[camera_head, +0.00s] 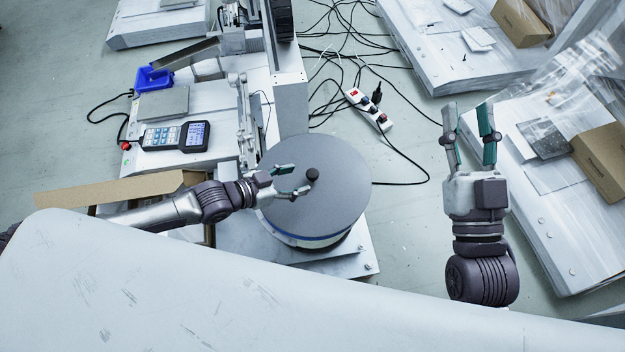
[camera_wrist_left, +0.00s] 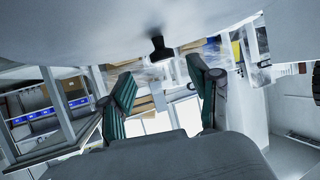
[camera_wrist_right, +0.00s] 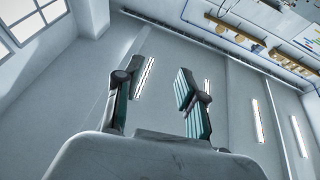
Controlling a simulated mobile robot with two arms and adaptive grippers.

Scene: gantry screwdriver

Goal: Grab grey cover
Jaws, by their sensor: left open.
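The grey cover (camera_head: 335,195) is a round, flat disc with a small black knob (camera_head: 312,174) at its middle. It lies on top of a round drum-like unit. My left gripper (camera_head: 292,180) is open, low over the cover, with its fingertips just left of the knob. In the left wrist view the knob (camera_wrist_left: 159,48) shows between and beyond the two fingertips, against the grey cover (camera_wrist_left: 100,30). I see no contact with the knob. My right gripper (camera_head: 467,106) is open and empty, to the right of the cover and pointing up; it also shows open in the right wrist view (camera_wrist_right: 157,68).
A handheld keypad device (camera_head: 176,136) and a blue bin (camera_head: 153,78) lie on the bench at left. A power strip (camera_head: 368,109) and black cables lie on the floor behind the cover. A white table (camera_head: 550,180) with a cardboard box (camera_head: 602,160) stands at right.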

